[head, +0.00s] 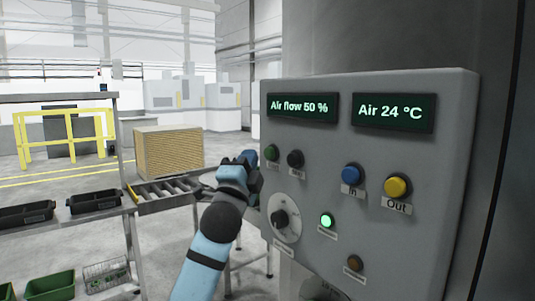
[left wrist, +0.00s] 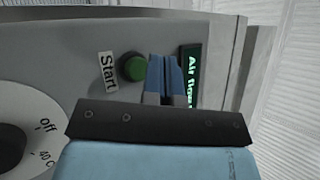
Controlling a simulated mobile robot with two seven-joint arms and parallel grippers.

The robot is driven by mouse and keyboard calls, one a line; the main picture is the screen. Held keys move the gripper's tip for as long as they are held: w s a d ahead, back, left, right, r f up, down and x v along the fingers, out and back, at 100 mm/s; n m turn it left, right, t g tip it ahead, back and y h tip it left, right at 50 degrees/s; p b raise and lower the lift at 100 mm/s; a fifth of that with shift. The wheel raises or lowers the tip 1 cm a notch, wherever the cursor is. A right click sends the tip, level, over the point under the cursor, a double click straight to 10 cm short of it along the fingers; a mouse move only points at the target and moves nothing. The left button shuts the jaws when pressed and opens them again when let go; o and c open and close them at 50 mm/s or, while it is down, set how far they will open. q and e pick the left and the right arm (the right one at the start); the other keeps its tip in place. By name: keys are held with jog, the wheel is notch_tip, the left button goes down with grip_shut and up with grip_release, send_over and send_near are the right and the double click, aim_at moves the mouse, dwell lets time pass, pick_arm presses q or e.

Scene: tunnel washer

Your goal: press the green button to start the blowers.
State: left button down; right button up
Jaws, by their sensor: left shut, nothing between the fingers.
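The green button (head: 272,153) is at the upper left of the grey control panel (head: 330,160), under the "Air flow 50 %" display. In the left wrist view the green button (left wrist: 132,68) has a "Start" label beside it. My left gripper (head: 252,158) is just left of the button in the head view, its fingers shut and empty. In the left wrist view its blue fingertips (left wrist: 164,76) are close to the right side of the button. I cannot tell whether they touch the panel. My right gripper is not in view.
A black button (head: 295,159), a blue "In" button (head: 352,175), a yellow "Out" button (head: 397,187), a rotary knob (head: 281,220) and a lit green lamp (head: 327,221) share the panel. A roller conveyor (head: 170,192) and dark trays (head: 95,203) stand to the left.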

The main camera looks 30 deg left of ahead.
pick_arm(q)
jog(key=shift+s+a+p, duration=0.15)
jog(key=shift+s+a, duration=0.1)
jog(key=shift+s, duration=0.4)
jog(key=shift+s+a+p, duration=0.1)
jog(key=shift+s+a, duration=0.2)
jog(key=shift+s, duration=0.4)
jog(key=shift+s+a+p, duration=0.15)
jog(key=shift+s+a, duration=0.1)
jog(key=shift+s, duration=0.4)
jog(key=d+f+n+g+h, duration=0.2)
jog(key=d+f+g+h, duration=0.15)
jog(key=f, duration=1.25)
jog(key=d+f+n+g+h, duration=0.15)
jog(key=d+f, duration=0.25)
jog(key=f, duration=1.1)
jog(key=s+d+f+n+g+h, duration=0.1)
jog(key=s+d+f+n+g, duration=0.1)
jog(key=s+f, duration=0.6)
jog(key=s+d+f+n+g+h, duration=0.1)
jog(key=s+d+f+n+g, duration=0.2)
jog(key=s+d+f, duration=0.2)
jog(key=s+d+f+n+g+h, duration=0.1)
jog(key=s+d+f+n+g, duration=0.1)
jog(key=s+f, duration=1)
notch_tip(320, 180, down, 4)
jog(key=shift+d+f+n+g+p, duration=0.1)
jog(key=shift+d+n+g+p, duration=0.25)
jog(key=shift+d, duration=0.4)
